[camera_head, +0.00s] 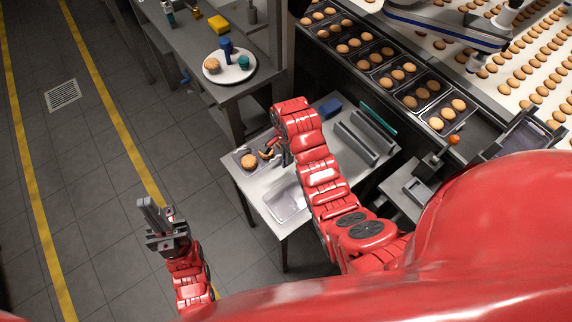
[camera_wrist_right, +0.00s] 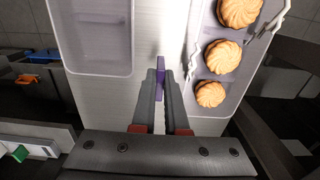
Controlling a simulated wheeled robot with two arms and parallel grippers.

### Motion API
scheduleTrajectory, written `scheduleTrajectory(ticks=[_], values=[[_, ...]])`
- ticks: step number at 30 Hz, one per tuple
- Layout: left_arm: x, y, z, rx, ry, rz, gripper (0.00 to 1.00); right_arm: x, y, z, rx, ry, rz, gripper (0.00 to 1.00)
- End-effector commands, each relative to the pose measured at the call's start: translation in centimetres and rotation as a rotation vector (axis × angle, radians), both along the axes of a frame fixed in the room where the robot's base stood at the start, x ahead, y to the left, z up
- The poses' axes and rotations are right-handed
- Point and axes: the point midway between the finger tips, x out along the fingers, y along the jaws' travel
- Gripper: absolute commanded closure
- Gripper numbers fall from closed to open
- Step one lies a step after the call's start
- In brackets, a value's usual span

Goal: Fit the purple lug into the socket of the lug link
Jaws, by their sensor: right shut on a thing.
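The purple lug (camera_wrist_right: 160,70) is a thin upright strip in the right wrist view. My right gripper (camera_wrist_right: 161,84) is shut on it, and its tip stands out past the fingertips. In the head view my right gripper (camera_head: 282,150) is over the small table, beside the biscuit tray; the lug is too small to tell there. I cannot pick out the lug link or its socket for certain. White bent pieces (camera_wrist_right: 268,29) show at the sides of the biscuit tray. My left gripper (camera_head: 156,216) is over the floor, away from the table; its finger gap is unclear.
A tray with several biscuits (camera_wrist_right: 218,92) lies right of the lug. An empty shallow tray (camera_wrist_right: 96,72) lies left, with bare tabletop (camera_wrist_right: 148,30) between. In the head view, grey rails (camera_head: 357,140) lie on the table (camera_head: 243,184). A conveyor with biscuit trays (camera_head: 398,85) stands behind.

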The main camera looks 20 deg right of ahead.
Motion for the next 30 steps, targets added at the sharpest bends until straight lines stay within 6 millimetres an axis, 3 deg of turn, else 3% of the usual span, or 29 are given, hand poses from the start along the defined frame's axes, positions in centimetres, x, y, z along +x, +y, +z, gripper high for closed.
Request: scheduleTrajectory(ticks=[1, 15, 28, 29, 30], values=[[0.0, 0.0, 0.9, 0.0, 0.0, 0.0, 1.0, -0.1, 0.0, 0.0, 0.0, 0.006, 0.001, 1.0], [0.0, 0.0, 2.6, 0.0, 0.0, 0.0, 1.0, 0.1, 0.0, -3.8, 0.001, 0.001, 0.0, 1.0], [0.0, 0.0, 2.1, 0.0, 0.0, 0.0, 1.0, 0.1, 0.0, -4.8, 0.001, -0.002, 0.0, 1.0], [0.0, 0.0, 2.2, 0.0, 0.0, 0.0, 1.0, 0.1, 0.0, -4.7, 0.001, -0.002, 0.0, 0.85], [0.0, 0.0, 2.2, 0.0, 0.0, 0.0, 1.0, 0.1, 0.0, -4.6, 0.0, -0.002, 0.001, 0.78]])
